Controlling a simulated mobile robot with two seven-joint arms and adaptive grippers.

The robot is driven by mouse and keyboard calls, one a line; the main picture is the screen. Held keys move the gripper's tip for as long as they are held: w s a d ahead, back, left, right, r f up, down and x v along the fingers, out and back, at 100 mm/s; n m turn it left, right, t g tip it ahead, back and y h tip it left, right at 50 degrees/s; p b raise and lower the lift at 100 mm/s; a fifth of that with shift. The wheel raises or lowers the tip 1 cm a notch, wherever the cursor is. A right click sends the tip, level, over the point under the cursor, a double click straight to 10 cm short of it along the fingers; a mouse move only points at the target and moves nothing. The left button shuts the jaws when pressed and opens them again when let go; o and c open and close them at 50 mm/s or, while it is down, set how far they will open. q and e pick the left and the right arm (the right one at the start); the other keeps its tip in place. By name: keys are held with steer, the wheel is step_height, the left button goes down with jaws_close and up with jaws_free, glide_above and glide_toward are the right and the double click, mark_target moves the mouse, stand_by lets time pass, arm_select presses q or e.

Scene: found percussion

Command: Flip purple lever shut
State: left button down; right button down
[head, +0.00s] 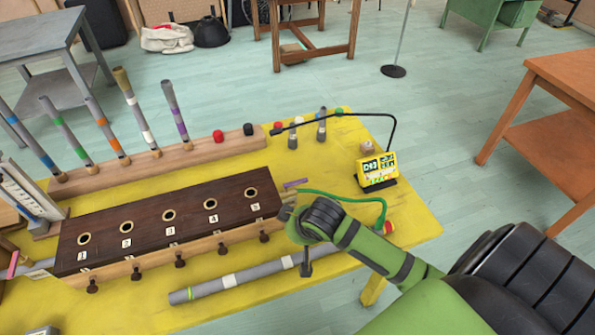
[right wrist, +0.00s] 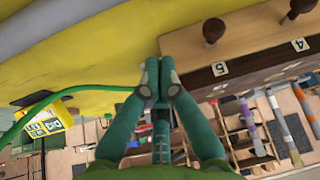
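The purple lever (head: 295,183) sticks out to the right from the right end of the long dark wooden box (head: 190,213), by the hole labelled 5. My right gripper (head: 285,213) is at that same end of the box, just nearer than the lever. In the right wrist view my right gripper (right wrist: 159,78) has its fingertips together beside the box's end face (right wrist: 182,60), with nothing visible between them. I cannot tell whether they touch the box. I cannot make out the lever in the wrist view. My left gripper is in no view.
A grey tube (head: 240,277) lies in front of the box. Small dark knobs line the box's front. Upright striped tubes (head: 130,100) stand behind on the yellow table (head: 405,222).

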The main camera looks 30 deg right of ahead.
steer(key=w+d+r+m+t+h, duration=0.1)
steer(key=w+d+r+m, duration=0.2)
steer(key=w+d+r, duration=0.5)
steer(key=w+d, duration=0.2)
steer(key=w, duration=0.1)
steer(key=shift+w+r+t+h, duration=0.3)
steer(key=shift+w+r+t, duration=0.1)
step_height(320, 180, down, 8)
steer(key=w+p, duration=0.2)
steer(key=p, duration=0.1)
steer(key=shift+d, duration=0.3)
steer(key=shift+w, duration=0.1)
steer(key=shift+m, duration=0.4)
